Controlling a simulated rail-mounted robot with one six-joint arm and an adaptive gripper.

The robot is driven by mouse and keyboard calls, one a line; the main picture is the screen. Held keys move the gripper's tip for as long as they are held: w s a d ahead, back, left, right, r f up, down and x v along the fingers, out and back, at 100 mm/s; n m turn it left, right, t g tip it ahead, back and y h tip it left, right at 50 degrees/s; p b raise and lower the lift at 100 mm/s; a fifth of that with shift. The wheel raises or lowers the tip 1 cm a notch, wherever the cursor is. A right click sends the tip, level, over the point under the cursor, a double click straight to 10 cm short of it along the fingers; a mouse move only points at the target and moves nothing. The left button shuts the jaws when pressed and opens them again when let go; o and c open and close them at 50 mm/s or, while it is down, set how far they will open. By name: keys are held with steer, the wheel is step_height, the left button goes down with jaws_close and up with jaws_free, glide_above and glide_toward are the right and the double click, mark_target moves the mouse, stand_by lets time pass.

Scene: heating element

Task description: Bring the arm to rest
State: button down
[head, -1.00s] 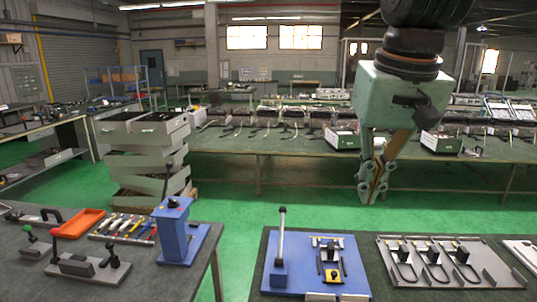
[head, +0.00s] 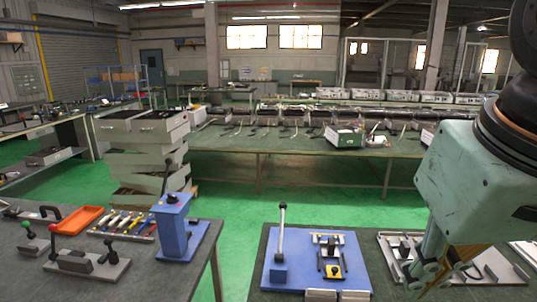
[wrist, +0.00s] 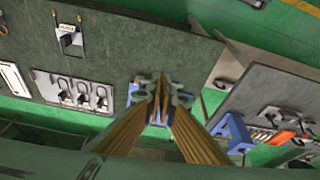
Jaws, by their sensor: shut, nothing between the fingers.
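My gripper (head: 428,276) hangs at the right of the head view, below its pale green body. Its fingers are shut and empty, pointing down in front of the grey fixture plate (head: 493,257), partly hiding it. In the wrist view the closed fingertips (wrist: 162,88) meet near the middle, over the blue base plate on the bench. I cannot tell the height above the bench.
A blue base plate (head: 347,272) with an upright lever stands left of my gripper. A blue press (head: 172,228), an orange tray (head: 82,219) and several hand tools lie on the left bench. A green floor gap (head: 240,245) separates the benches.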

steer(key=s+f, duration=0.2)
steer(key=s, duration=0.1)
steer(key=s+f, duration=0.1)
steer(key=shift+s+d, duration=0.1)
steer(key=shift+s, duration=0.3)
steer(key=c, duration=3.4)
jaws_free()
steer(key=shift+c, duration=0.2)
